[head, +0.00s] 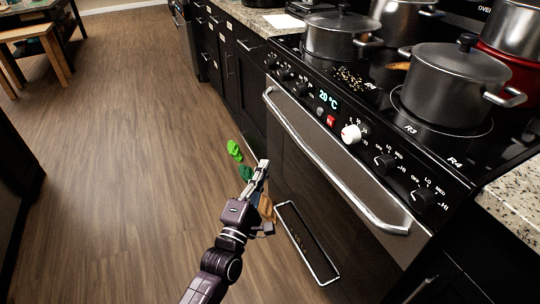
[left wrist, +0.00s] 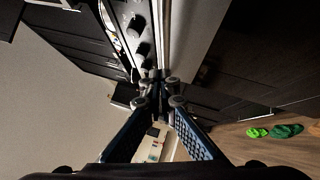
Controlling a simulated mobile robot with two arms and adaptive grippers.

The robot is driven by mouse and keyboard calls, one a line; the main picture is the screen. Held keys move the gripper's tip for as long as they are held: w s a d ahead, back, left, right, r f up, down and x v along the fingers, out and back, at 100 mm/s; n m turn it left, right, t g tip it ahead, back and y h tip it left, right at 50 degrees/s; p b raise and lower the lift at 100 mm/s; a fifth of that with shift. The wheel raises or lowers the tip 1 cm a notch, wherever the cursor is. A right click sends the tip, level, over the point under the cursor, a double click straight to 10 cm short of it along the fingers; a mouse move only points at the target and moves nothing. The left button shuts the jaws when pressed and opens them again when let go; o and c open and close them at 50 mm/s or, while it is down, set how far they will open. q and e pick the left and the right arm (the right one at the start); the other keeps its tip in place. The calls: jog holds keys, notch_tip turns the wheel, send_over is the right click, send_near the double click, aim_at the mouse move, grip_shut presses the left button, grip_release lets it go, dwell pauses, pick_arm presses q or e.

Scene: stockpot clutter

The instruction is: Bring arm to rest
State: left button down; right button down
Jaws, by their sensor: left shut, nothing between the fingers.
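My left arm comes up from the bottom of the head view, and its gripper (head: 263,165) hangs in front of the oven, near the oven door. In the left wrist view the fingertips (left wrist: 159,92) are together with nothing between them. My right gripper is in neither view.
The stove holds grey pots (head: 455,82), with the oven door handle (head: 330,160) in front. A bright green item (head: 234,150), a dark green item (head: 246,173) and a brownish item (head: 266,207) lie on the floor. Open wooden floor (head: 120,150) stretches left. A wooden bench (head: 35,38) stands far left.

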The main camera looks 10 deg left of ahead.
pick_arm(q)
jog(key=shift+v, duration=1.6)
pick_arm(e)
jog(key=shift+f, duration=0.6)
